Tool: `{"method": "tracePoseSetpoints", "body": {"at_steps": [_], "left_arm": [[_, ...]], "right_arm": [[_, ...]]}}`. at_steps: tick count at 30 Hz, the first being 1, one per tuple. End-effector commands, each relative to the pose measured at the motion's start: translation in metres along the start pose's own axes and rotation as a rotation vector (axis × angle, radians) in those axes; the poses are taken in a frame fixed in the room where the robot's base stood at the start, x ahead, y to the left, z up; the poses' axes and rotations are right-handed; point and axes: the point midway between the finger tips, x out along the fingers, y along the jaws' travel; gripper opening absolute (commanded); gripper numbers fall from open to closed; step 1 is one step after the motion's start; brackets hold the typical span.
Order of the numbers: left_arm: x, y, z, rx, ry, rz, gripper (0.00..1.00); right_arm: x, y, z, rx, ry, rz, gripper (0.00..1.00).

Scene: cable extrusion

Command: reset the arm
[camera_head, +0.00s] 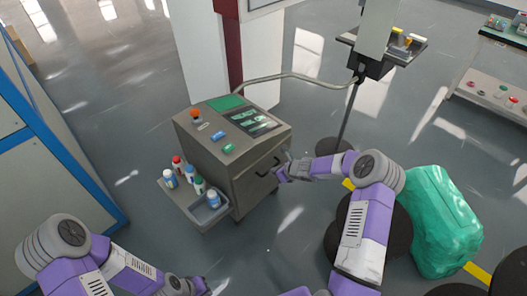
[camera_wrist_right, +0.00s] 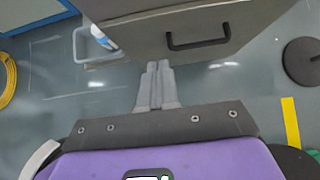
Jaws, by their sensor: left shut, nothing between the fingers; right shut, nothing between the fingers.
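My right arm reaches in from the right of the head view. Its gripper (camera_head: 279,173) is beside the front of a grey machine cabinet, close to the drawer handle. In the right wrist view my right gripper (camera_wrist_right: 157,66) has its fingers together with nothing between them. The black handle (camera_wrist_right: 198,38) is up and to the right of the fingertips and apart from them. My left arm is at the bottom left of the head view. Its gripper (camera_head: 200,286) is low at the bottom edge, shut and empty, and small in view.
The grey cabinet (camera_head: 225,170) has buttons and a screen on top, and a side tray (camera_head: 208,217) with several bottles. A green wrapped bundle (camera_head: 440,225) and dark round discs lie at the right. A blue-edged panel (camera_head: 50,150) stands at the left. Floor between the arms is open.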

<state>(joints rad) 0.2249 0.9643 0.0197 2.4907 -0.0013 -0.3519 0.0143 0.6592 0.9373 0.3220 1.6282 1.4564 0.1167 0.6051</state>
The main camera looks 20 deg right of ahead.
Motion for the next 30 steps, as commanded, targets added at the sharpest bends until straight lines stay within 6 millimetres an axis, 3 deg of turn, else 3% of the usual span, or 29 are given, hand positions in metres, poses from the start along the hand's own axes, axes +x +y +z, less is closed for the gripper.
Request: {"method": "tracePoseSetpoints", "body": {"at_steps": [7, 10, 14, 17, 24, 30], "left_arm": [[0.0, 0.0, 0.0, 0.0, 0.0, 0.0, 0.0], [-0.002, 0.001, 0.0, 0.0, 0.0, 0.0, 0.0], [-0.006, 0.002, 0.0, 0.0, 0.0, 0.0, 0.0], [-0.01, 0.004, 0.001, 0.0, 0.0, 0.0, 0.0], [-0.019, 0.007, 0.001, 0.0, 0.0, 0.0, 0.0], [-0.024, 0.009, 0.001, 0.0, 0.0, 0.0, 0.0]], "right_arm": [[-0.001, 0.002, -0.001, -0.011, 0.004, 0.004, 0.0], [0.002, 0.023, -0.011, -0.1, 0.043, 0.039, 0.0], [0.002, 0.08, -0.045, -0.4, 0.151, 0.149, 0.0], [-0.007, 0.132, -0.081, -0.738, 0.228, 0.273, 0.0], [-0.057, 0.23, -0.15, -1.557, 0.216, 0.579, 0.0], [-0.101, 0.285, -0.179, -2.047, 0.033, 0.756, 0.0]]}}
